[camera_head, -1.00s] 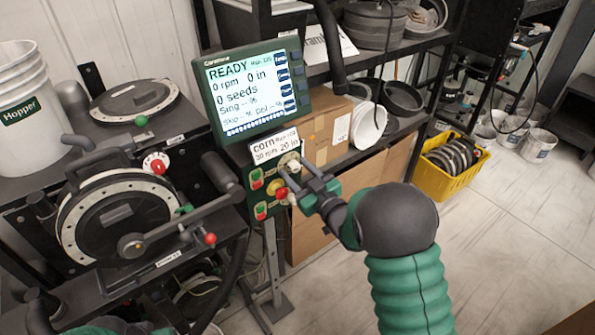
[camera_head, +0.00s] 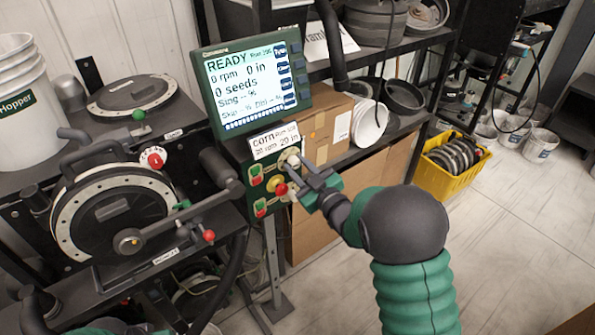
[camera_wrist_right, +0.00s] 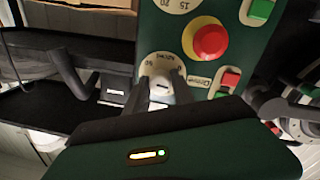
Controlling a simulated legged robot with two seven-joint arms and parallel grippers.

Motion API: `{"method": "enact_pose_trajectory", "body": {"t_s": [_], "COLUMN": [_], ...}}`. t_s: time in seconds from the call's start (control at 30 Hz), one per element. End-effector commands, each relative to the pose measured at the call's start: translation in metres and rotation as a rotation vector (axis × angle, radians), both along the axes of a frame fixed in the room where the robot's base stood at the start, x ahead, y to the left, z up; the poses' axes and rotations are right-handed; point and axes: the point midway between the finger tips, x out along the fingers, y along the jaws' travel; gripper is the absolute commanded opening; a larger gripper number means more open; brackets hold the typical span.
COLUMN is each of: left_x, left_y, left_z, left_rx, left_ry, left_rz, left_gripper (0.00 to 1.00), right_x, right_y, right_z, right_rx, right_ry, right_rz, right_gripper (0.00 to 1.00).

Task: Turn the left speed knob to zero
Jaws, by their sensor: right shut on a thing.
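The green control panel (camera_head: 275,212) under the display carries two pale dials and a red stop button (camera_head: 280,189). My right gripper (camera_head: 297,168) is at the upper dial (camera_head: 289,156) in the head view. In the right wrist view, my right gripper (camera_wrist_right: 161,93) is shut on the pale speed knob (camera_wrist_right: 162,84), with one finger on each side. The knob's pointer is hidden, so its setting cannot be told.
The display (camera_head: 256,87) reads READY and 0 rpm. A card (camera_head: 274,141) reading corn stands below it. Red-green switches (camera_head: 257,175) sit left of the stop button. The seed meter (camera_head: 115,215) fills the left side.

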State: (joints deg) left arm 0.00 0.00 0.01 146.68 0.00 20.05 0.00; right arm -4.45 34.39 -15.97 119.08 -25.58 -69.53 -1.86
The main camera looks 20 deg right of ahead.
Motion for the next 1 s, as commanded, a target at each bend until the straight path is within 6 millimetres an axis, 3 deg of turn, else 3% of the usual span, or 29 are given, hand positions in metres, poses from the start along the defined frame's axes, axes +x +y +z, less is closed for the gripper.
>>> {"method": "enact_pose_trajectory", "body": {"t_s": [0.03, 0.5, 1.0], "left_x": [0.0, 0.0, 0.0], "left_y": [0.0, 0.0, 0.0], "left_z": [-0.011, -0.066, -0.095], "left_rx": [0.0, 0.0, 0.0], "left_ry": [0.0, 0.0, 0.0], "left_rz": [0.0, 0.0, 0.0], "left_gripper": [0.78, 0.78, 0.78], "right_x": [-0.001, -0.001, 0.0], "right_y": [0.0, -0.001, -0.001], "right_z": [-0.01, -0.013, -0.01], "right_rx": [-0.033, -0.423, -0.659], "right_ry": [-0.002, -0.141, -0.222], "right_rz": [-0.001, 0.001, 0.005], "right_gripper": [0.0, 0.0, 0.0]}}
